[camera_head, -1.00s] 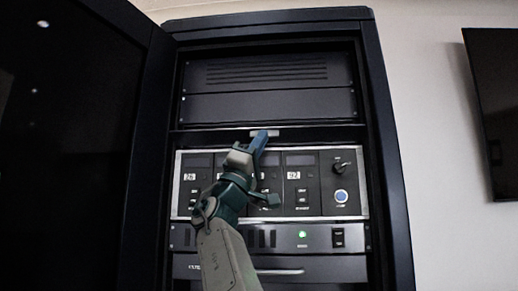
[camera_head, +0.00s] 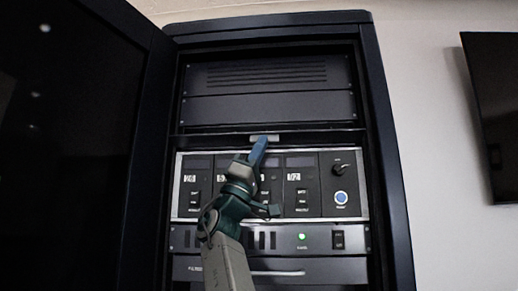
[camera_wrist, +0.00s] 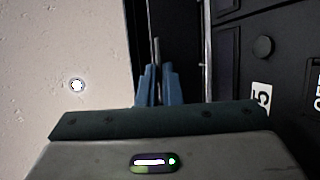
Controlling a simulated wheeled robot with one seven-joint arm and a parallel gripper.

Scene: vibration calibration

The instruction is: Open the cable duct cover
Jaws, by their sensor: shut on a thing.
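The cable duct cover (camera_head: 315,139) is a dark horizontal strip in the rack, between the vented upper unit and the control panel. A small pale handle (camera_head: 272,138) sits at the middle of its upper edge. My gripper (camera_head: 260,143) reaches up from below, its blue fingers shut on this handle and hiding part of it. In the wrist view, the blue fingers of my gripper (camera_wrist: 157,80) close around a thin grey edge (camera_wrist: 156,50). The cover's upper edge stands slightly below the unit above, with a narrow dark gap.
The control panel (camera_head: 300,160), with switches, a knob and a blue button, lies just below and behind my arm. An open cabinet door (camera_head: 75,150) stands at left, and the cabinet's right frame (camera_head: 385,150) borders the other side. A dark screen (camera_head: 495,110) hangs at right.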

